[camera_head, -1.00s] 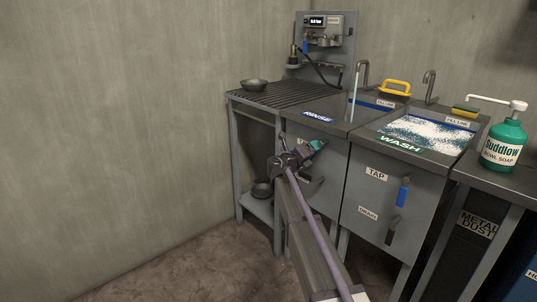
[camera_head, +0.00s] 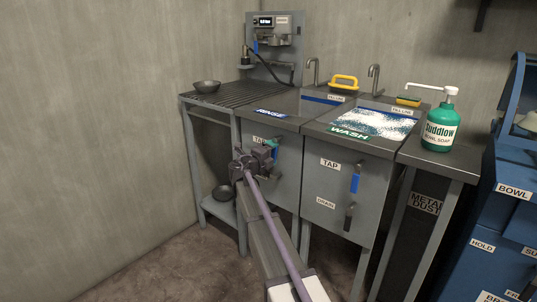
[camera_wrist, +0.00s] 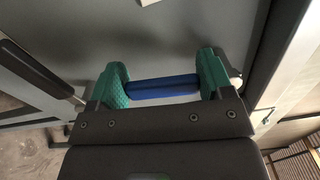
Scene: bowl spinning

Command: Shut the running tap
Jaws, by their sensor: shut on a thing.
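My gripper (camera_head: 271,146) is at the front panel of the rinse sink (camera_head: 295,103), just below the TAP label (camera_head: 260,139). In the wrist view its green fingers (camera_wrist: 163,86) are shut around the blue tap handle (camera_wrist: 150,88), one at each side.
The wash sink (camera_head: 372,122) holds foamy water. A dark drain handle (camera_head: 348,217) is on its panel. A soap bottle (camera_head: 441,125) stands on the right counter. A bowl (camera_head: 207,86) sits on the slatted rack, another (camera_head: 223,192) on the shelf below. Floor at front left is clear.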

